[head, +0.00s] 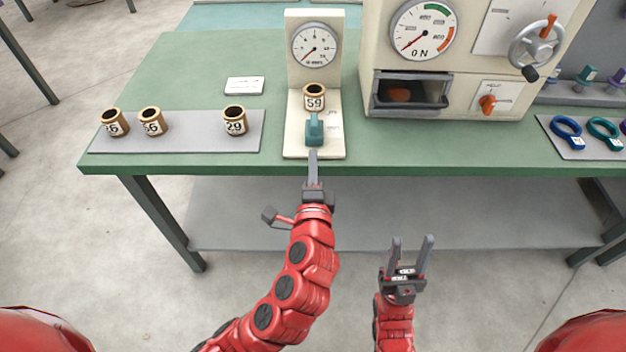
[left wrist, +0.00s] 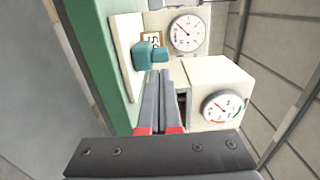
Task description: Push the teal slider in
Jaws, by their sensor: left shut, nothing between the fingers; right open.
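The teal slider (head: 315,131) sits on the cream base of a small gauge stand (head: 300,150), in front of a brown cup labelled 59 (head: 314,97). The stand's dial (head: 314,45) is above the cup. The slider also shows in the left wrist view (left wrist: 145,57), just beyond the fingers. My left gripper (head: 313,157) is shut and empty, its tips at the front of the slider; I cannot tell whether they touch it. The left fingers also show in the left wrist view (left wrist: 166,90). My right gripper (head: 412,243) is open and empty, in front of the table.
A grey tray (head: 190,140) with cups labelled 29 and others lies on the left, with a white card (head: 244,86) behind. A large cream machine (head: 450,80) with dial, drawer and handwheel (head: 536,47) stands to the right. A tray with coloured rings (head: 580,150) is at far right.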

